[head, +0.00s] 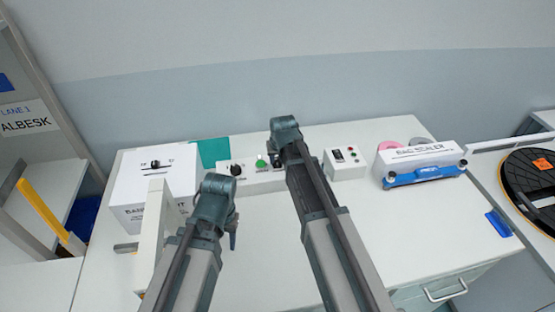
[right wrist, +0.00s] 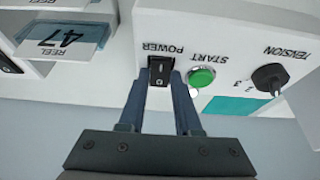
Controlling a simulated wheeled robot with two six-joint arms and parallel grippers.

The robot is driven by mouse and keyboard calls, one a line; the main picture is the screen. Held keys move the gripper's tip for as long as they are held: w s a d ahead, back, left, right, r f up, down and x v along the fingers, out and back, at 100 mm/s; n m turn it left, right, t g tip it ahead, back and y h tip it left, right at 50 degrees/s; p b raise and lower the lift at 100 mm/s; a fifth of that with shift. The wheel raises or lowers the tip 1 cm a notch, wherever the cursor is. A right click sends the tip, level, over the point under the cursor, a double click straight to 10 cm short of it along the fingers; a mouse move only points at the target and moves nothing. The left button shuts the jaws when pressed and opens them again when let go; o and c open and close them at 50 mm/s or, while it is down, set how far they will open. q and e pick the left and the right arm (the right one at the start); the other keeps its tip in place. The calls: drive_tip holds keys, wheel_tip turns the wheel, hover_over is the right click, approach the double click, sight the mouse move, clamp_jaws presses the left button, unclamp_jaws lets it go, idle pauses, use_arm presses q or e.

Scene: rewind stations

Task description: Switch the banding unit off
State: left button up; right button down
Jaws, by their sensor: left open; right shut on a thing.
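A white control panel (head: 262,184) stands at the back of the table. It carries a black tension knob (head: 236,170), a green start button (head: 261,162) and a black power rocker switch (right wrist: 161,70). The right wrist view shows the panel upside down. My right gripper (right wrist: 163,84) is shut on the power switch, one finger on each side; which way the rocker is tilted I cannot tell. In the head view my right gripper (head: 284,135) hides the switch. A white box (head: 165,185) labelled "BAN..." stands left of the panel. My left gripper (head: 214,192) is open and empty before the panel.
A small white box (head: 345,165) with a rocker switch stands right of the panel. Beyond it is a blue and white bag sealer (head: 424,170). A black reel (head: 530,185) lies far right.

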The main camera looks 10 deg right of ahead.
use_arm(q)
drive_tip(key=shift+r+p, duration=0.5)
use_arm(e)
drive_tip(key=shift+w+r+g, duration=0.25)
drive_tip(key=shift+w+g, duration=0.1)
drive_tip(key=shift+g, duration=0.05)
drive_tip(key=shift+w+g, duration=0.15)
drive_tip(key=shift+g, duration=0.25)
drive_tip(key=shift+f+g+p, duration=0.1)
drive_tip(key=shift+g+p, duration=0.3)
drive_tip(key=shift+g, duration=0.2)
use_arm(q)
drive_tip(key=shift+r, duration=0.35)
use_arm(e)
drive_tip(key=c, duration=0.6)
unclamp_jaws()
use_arm(q)
drive_tip(key=shift+r, duration=0.15)
